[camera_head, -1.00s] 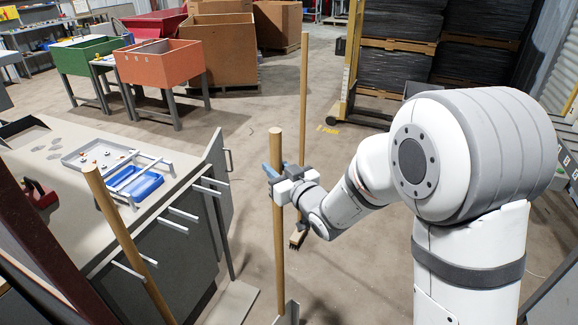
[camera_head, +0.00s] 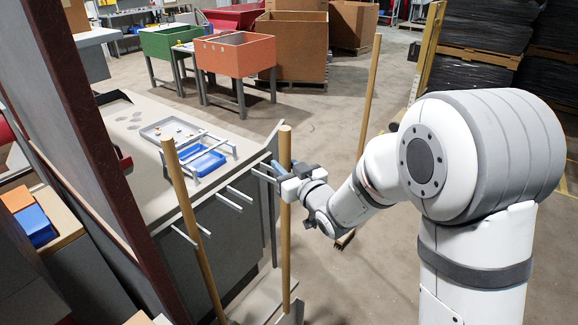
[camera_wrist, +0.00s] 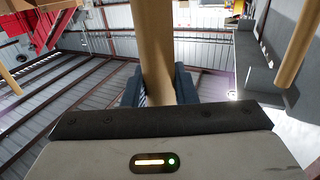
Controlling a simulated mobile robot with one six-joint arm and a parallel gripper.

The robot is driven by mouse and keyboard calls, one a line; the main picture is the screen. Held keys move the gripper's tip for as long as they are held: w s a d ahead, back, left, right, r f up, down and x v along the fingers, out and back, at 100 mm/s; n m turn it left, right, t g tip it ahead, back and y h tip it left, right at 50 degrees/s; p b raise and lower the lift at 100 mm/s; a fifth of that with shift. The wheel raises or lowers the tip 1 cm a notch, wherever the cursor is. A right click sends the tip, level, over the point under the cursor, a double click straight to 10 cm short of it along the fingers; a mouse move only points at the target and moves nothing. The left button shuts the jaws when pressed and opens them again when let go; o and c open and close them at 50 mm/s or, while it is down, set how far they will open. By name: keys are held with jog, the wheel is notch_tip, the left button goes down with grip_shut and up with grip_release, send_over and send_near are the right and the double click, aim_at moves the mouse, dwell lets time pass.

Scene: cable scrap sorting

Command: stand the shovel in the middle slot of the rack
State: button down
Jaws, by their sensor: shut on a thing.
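My gripper (camera_head: 287,172) is shut on the upright wooden handle of the shovel (camera_head: 285,220). In the wrist view the handle (camera_wrist: 154,45) stands between the two blue-grey fingers. The shovel's grey lower end (camera_head: 291,312) shows partly at the bottom edge of the head view. The rack has pairs of white pegs on the side of the grey bench. The middle pair (camera_head: 232,200) looks empty. A wooden pole (camera_head: 185,205) stands in the near left pair. The held handle is just right of the far pair's tips (camera_head: 262,175), apparently apart from them.
A brush with a long wooden handle (camera_head: 369,90) stands beyond my gripper. A grey tray (camera_head: 172,128) and a blue bin (camera_head: 205,162) are on the bench (camera_head: 140,185). A dark red post (camera_head: 75,100) rises at the left.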

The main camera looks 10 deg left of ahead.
jog(key=shift+a+r, duration=0.1)
jog(key=shift+r, duration=0.15)
jog(key=shift+w+a+p, duration=0.15)
jog(key=shift+a+p, duration=0.3)
jog(key=shift+w+a+p, duration=0.25)
jog(key=shift+a+p, duration=0.15)
jog(key=shift+a, duration=0.2)
jog(key=shift+w+a+p, duration=0.2)
jog(key=shift+a+p, duration=0.15)
jog(key=shift+a, duration=0.25)
jog(key=shift+w+b, duration=0.15)
jog(key=shift+b, duration=0.3)
jog(key=shift+b, duration=0.55)
dwell(0.5)
jog(key=w+a+b, duration=0.2)
jog(key=a, duration=0.4)
jog(key=shift+w+b, duration=0.25)
jog(key=shift+b, duration=0.1)
dwell(1.1)
jog(key=shift+a, duration=0.25)
dwell(0.5)
